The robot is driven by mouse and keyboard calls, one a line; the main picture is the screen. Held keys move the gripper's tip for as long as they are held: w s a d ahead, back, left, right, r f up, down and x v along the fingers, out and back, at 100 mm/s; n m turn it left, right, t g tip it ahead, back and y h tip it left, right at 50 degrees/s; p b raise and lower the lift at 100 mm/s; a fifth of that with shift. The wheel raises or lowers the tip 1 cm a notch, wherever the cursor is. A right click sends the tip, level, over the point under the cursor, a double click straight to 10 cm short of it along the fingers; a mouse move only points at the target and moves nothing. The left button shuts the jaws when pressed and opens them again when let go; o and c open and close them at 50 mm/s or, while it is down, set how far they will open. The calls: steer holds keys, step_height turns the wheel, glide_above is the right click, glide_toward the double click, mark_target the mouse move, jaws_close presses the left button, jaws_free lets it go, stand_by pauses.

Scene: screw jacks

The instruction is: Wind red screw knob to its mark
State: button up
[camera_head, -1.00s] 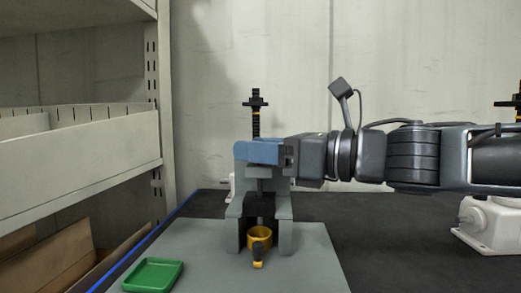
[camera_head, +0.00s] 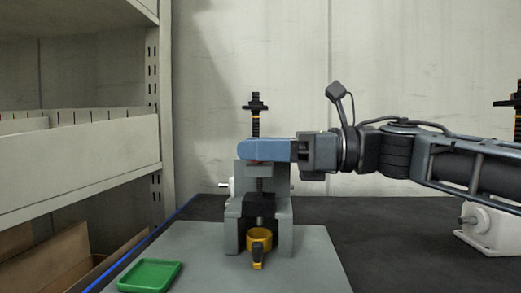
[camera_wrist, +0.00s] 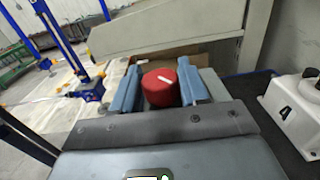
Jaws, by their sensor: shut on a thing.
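The red screw knob (camera_wrist: 159,92), a round cap with a white line across its top, sits between the two blue fingers in the wrist view. My gripper (camera_wrist: 160,86) is shut on it, one finger at each side. In the head view my gripper (camera_head: 264,150) comes in level from the right, and its blue fingers hide most of the knob. The screw jack (camera_head: 285,228) is a grey frame with a black block inside and a dark threaded screw (camera_head: 255,125) rising above the fingers. I cannot make out the mark the knob is wound to.
A green tray (camera_head: 150,276) lies at the front left of the grey plate (camera_head: 310,270). A white unit (camera_head: 490,228) stands at the right. Shelving (camera_head: 80,155) fills the left.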

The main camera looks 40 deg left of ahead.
steer(key=shift+f, duration=0.3)
steer(key=o, duration=0.7)
steer(key=shift+a, duration=0.1)
steer(key=shift+o, duration=1.3)
steer(key=shift+r, duration=0.1)
steer(key=v, duration=0.8)
